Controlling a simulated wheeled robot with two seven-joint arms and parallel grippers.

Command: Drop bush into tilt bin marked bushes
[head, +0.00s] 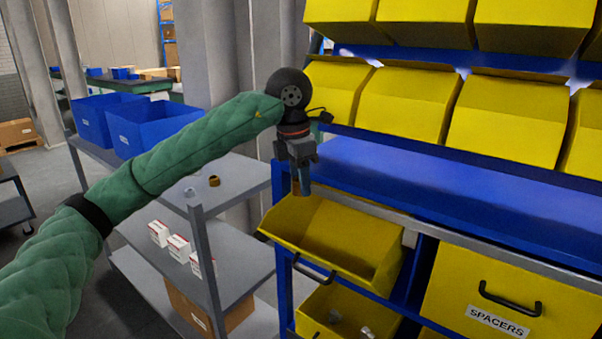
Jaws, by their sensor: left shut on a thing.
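My left gripper (302,188) points down above the back left part of an open yellow tilt bin (340,240), apart from it. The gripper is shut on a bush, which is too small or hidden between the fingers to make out. The open bin is tipped forward, with a black handle on its front; no readable "bushes" label shows on it. A brown ring-shaped part (214,181) and a silver ring-shaped part (190,191) lie on the grey shelf cart to the left. My right gripper is out of view.
A closed yellow bin marked SPACERS (498,290) is at the lower right. A lower yellow bin (340,318) holds small pale parts. A blue shelf (440,190) runs close to the gripper's right. The grey cart (235,178) carries blue bins (158,125) and white boxes (180,248).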

